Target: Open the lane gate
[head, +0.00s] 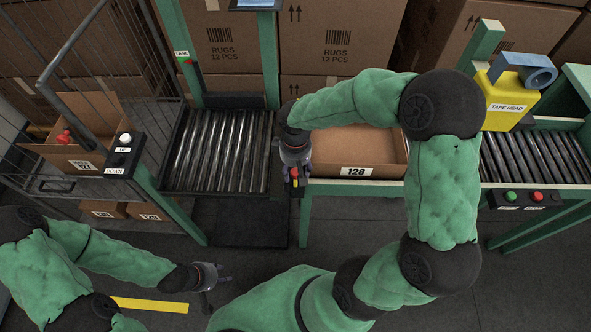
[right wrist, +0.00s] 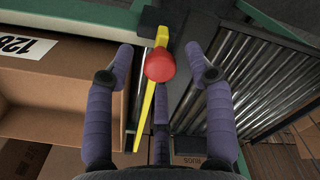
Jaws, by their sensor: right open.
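In the right wrist view a yellow lever (right wrist: 161,100) with a red ball knob (right wrist: 160,65) stands beside the roller conveyor. My right gripper (right wrist: 160,60) is open, with purple fingers on both sides of the knob and a gap to each. In the head view my right gripper (head: 297,165) hangs over the red knob (head: 294,172) at the conveyor's right front corner and partly hides the lever. My left gripper (head: 218,288) is empty and looks open, low over the floor at left. I cannot make out the gate panel itself.
Box 128 (head: 356,171) sits right of the roller lift (head: 180,190). A post with UP and DOWN buttons (head: 123,150) stands left of the lift, by a wire cage (head: 62,110). A yellow tape head (head: 506,100) stands at right. The front floor is open.

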